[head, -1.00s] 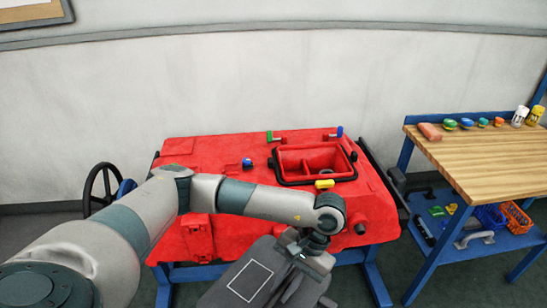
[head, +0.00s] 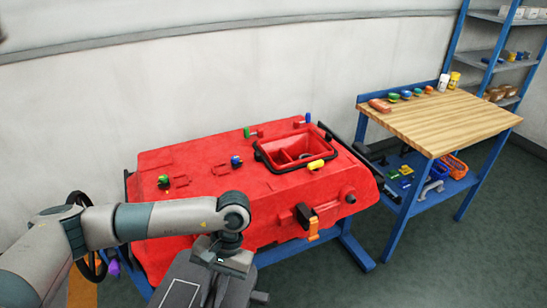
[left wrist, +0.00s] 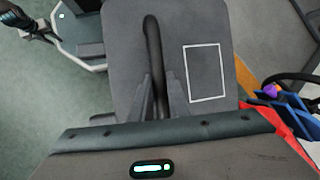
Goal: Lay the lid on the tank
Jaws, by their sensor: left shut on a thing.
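The lid (head: 172,284) is a dark grey plate with a white rectangle outline, low in the head view and cut off by its bottom edge. In the left wrist view the lid (left wrist: 205,35) shows its black bar handle (left wrist: 153,45). My left gripper (left wrist: 160,98) is shut on that handle. In the head view my left gripper (head: 222,262) is in front of the red tank (head: 205,200). The tank's rectangular opening (head: 300,150), with a black rim, is uncovered, up and to the right of the lid.
Green, blue and yellow (head: 316,164) knobs stand around the opening, and an orange-ended latch (head: 312,228) is on the tank's front. A wooden-topped bench (head: 440,125) with small items stands at right, near a blue shelf rack (head: 490,50). Green floor lies clear at lower right.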

